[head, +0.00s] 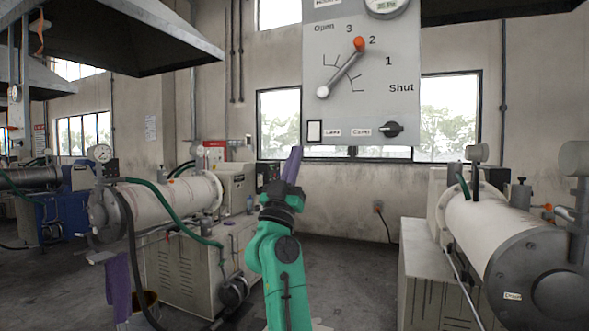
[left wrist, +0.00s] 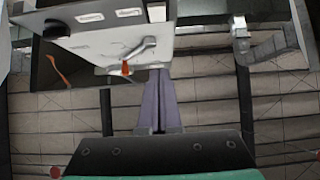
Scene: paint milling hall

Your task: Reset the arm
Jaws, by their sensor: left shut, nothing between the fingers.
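My left gripper (head: 295,152) is at the end of the green arm rising from the bottom centre of the head view. Its purple fingers are together, empty, and point up just below the grey control panel (head: 345,108). In the left wrist view the shut fingers (left wrist: 158,74) reach up toward the panel (left wrist: 172,45). The panel's lever (head: 342,72) has an orange tip that sits between the marks 3 and 2, nearer 2. In the head view the fingers appear apart from the lever. My right gripper is not in view.
The panel also bears a black knob (head: 392,129), a white switch (head: 314,131) and a gauge (head: 388,4). A milling cylinder (head: 165,199) with green hoses stands at left, another (head: 490,228) at right. Dark hoods hang above. Open floor (head: 345,262) lies between the machines.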

